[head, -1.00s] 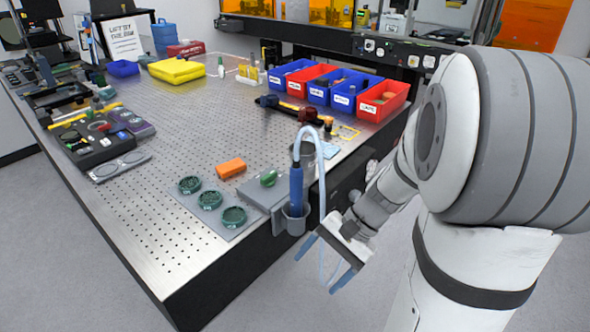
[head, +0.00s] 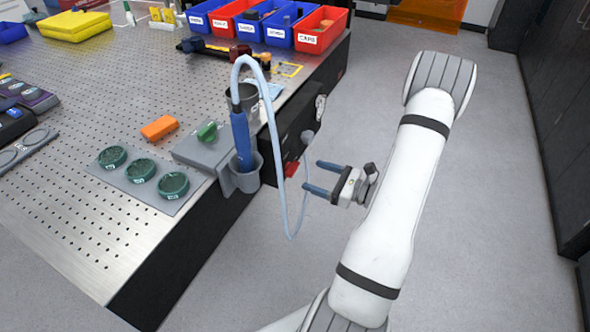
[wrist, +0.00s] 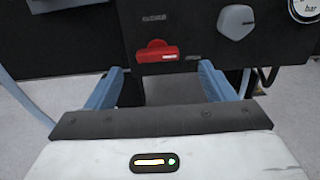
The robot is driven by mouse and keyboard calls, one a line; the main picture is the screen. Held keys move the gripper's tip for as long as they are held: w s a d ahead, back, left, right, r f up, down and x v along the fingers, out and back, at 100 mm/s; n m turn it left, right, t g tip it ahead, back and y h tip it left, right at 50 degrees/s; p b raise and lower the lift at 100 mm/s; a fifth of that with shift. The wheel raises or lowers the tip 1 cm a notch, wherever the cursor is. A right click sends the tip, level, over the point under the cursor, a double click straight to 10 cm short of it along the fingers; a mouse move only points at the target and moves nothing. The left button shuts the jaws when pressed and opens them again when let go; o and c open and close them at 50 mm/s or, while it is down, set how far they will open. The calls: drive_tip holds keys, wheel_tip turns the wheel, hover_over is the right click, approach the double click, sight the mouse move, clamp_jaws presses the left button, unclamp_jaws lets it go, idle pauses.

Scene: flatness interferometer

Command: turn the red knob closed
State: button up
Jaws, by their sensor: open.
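The red knob (wrist: 157,52) is a bar-shaped handle on a black panel, lying roughly horizontal in the wrist view. Small labels sit above it and to its right, too small to read surely. In the head view the red knob (head: 291,169) shows on the bench's side, partly behind a pale hose. My gripper (head: 311,175) is open and empty, apart from the knob, with its fingers pointing at the panel. In the wrist view my gripper (wrist: 161,70) has its blue fingers on either side of the knob, a little below it.
The pale hose (head: 277,150) loops down between bench and gripper from a blue handle (head: 241,140) in a grey holder. A grey knob (wrist: 236,22) and a gauge (wrist: 305,8) lie right of the red knob. The floor right of my arm is clear.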

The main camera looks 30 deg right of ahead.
sight(296, 169)
drive_tip(key=x, duration=0.6)
drive_tip(key=shift+a, duration=0.2)
drive_tip(key=c, duration=1)
